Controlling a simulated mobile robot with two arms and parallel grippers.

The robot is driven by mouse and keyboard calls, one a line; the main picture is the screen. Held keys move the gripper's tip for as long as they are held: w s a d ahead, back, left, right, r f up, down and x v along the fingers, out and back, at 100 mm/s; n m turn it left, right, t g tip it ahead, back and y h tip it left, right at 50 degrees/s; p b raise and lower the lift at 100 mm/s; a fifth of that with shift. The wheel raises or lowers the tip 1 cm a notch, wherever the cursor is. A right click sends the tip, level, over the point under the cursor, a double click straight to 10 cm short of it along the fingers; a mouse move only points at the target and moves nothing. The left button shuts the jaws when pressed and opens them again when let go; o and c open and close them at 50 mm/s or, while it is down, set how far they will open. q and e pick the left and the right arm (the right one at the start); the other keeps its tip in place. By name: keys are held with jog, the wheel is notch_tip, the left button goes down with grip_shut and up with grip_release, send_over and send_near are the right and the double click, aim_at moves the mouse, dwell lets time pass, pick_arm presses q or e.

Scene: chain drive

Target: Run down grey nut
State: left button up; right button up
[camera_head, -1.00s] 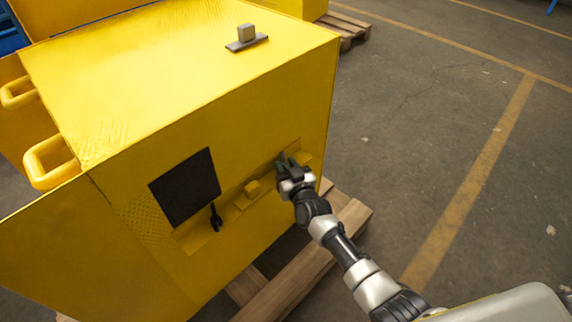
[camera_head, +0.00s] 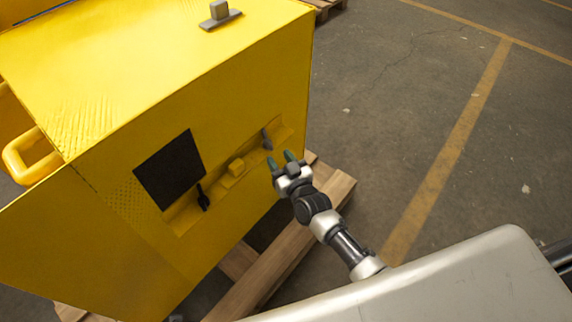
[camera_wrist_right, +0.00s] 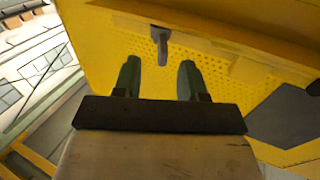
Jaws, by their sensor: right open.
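A small grey piece (camera_head: 267,139), which may be the grey nut, sits at the right end of the recessed ledge in the yellow machine's front. In the right wrist view a grey upright piece with a wider top (camera_wrist_right: 161,45) shows ahead, roughly between the finger lines. It is too small to make out any thread. My right gripper (camera_head: 280,160) is open and empty, just in front of and below that piece, apart from it. Its two dark green fingers also show in the right wrist view (camera_wrist_right: 157,80). My left gripper is out of view.
The yellow machine (camera_head: 180,75) stands on a wooden pallet (camera_head: 262,275). Its front has a black panel (camera_head: 170,170), a black handle-like part (camera_head: 203,197) and a yellow block (camera_head: 236,167). A grey block on a plate (camera_head: 220,12) lies on top. Floor to the right is clear.

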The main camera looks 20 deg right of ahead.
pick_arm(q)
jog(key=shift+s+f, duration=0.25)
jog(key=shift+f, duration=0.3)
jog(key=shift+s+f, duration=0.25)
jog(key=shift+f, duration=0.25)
pick_arm(e)
jog(key=v, duration=0.3)
jog(key=shift+s+d, duration=0.1)
jog(key=shift+s, duration=0.25)
